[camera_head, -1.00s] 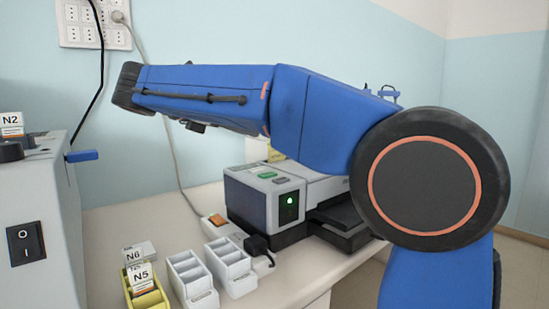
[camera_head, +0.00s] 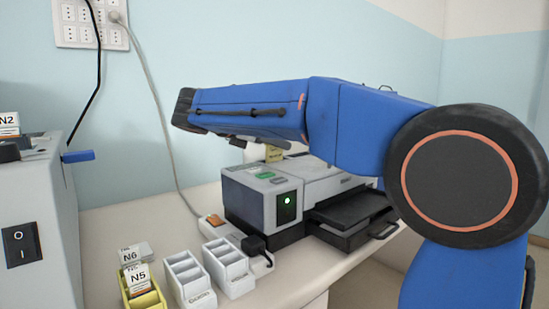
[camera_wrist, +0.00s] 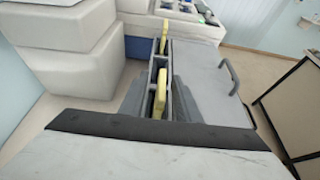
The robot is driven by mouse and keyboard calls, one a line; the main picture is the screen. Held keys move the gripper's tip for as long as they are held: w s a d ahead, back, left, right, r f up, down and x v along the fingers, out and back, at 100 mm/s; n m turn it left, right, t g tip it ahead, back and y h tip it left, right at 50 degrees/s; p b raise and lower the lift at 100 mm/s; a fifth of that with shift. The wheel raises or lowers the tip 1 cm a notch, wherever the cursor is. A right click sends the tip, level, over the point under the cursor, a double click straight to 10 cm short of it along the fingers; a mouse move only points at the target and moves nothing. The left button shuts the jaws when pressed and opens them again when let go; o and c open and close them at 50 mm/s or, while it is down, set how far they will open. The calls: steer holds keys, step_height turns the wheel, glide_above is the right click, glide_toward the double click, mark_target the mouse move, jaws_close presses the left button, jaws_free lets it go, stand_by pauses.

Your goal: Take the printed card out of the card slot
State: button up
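A small pale yellow card (camera_head: 274,154) with print on it stands upright behind the grey-and-black printer (camera_head: 262,203), just below my arm. In the wrist view two yellow pieces stand edge-on in a narrow grey slotted holder, the nearer one (camera_wrist: 160,96) and a farther one (camera_wrist: 164,36); I cannot tell which is the printed card. My gripper (camera_wrist: 158,100) shows as two dark grey fingers apart, one on each side of the nearer yellow piece. Contact is not visible.
White slide boxes (camera_head: 228,267) and a yellow box (camera_head: 147,300) with cards N6 and N5 stand at the front left. A black tray (camera_head: 350,210) juts from the printer's right. A grey machine (camera_head: 35,225) stands at the left. The counter edge runs along the right.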

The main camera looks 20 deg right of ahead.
steer(key=shift+x, duration=1.6)
steer(key=shift+s, duration=0.1)
jaws_close()
